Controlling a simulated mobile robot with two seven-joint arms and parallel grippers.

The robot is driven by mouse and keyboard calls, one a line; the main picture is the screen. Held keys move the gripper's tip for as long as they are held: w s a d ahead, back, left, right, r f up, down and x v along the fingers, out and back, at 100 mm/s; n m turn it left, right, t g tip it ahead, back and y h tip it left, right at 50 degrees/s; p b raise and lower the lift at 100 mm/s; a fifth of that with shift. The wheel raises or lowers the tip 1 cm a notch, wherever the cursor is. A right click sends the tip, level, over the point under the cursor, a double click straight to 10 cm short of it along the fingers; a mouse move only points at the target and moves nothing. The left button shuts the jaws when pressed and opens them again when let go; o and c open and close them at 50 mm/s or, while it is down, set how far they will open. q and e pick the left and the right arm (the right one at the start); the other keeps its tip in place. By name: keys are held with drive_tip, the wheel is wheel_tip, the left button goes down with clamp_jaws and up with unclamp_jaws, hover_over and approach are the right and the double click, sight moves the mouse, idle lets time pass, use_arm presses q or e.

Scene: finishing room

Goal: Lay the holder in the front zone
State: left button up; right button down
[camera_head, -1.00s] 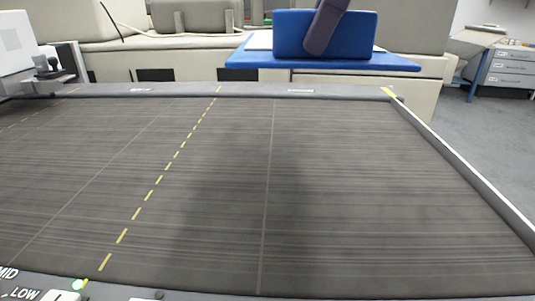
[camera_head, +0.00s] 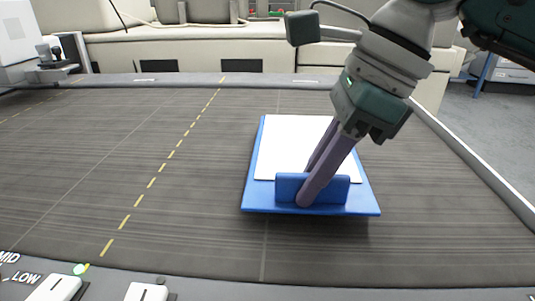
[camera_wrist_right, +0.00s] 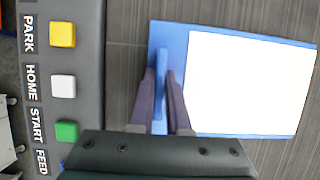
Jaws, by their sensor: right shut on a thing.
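The holder is a flat blue board (camera_head: 254,198) with a white sheet (camera_head: 300,135) on it and an upright blue tab (camera_head: 285,188) near its front edge. My right gripper (camera_head: 305,190) is shut on that tab, one purple finger on each side. The wrist view also shows the board (camera_wrist_right: 172,38) and the fingers closed on the tab (camera_wrist_right: 160,85). The holder is level over the dark striped bed (camera_head: 120,175), right of the dashed yellow line. A shadow lies below its front edge; I cannot tell whether it touches the bed. No marking names the front zone. My left gripper is out of view.
A control panel (camera_head: 210,290) with buttons runs along the near edge; the wrist view shows its yellow (camera_wrist_right: 62,34), white (camera_wrist_right: 62,86) and green (camera_wrist_right: 67,131) buttons. A raised pale rail (camera_head: 470,160) bounds the bed on the right. The bed's left side is clear.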

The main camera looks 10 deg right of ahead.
drive_tip(key=shift+f, duration=1.2)
drive_tip(key=shift+f, duration=0.1)
drive_tip(key=c, duration=0.9)
unclamp_jaws()
drive_tip(key=v, duration=1.2)
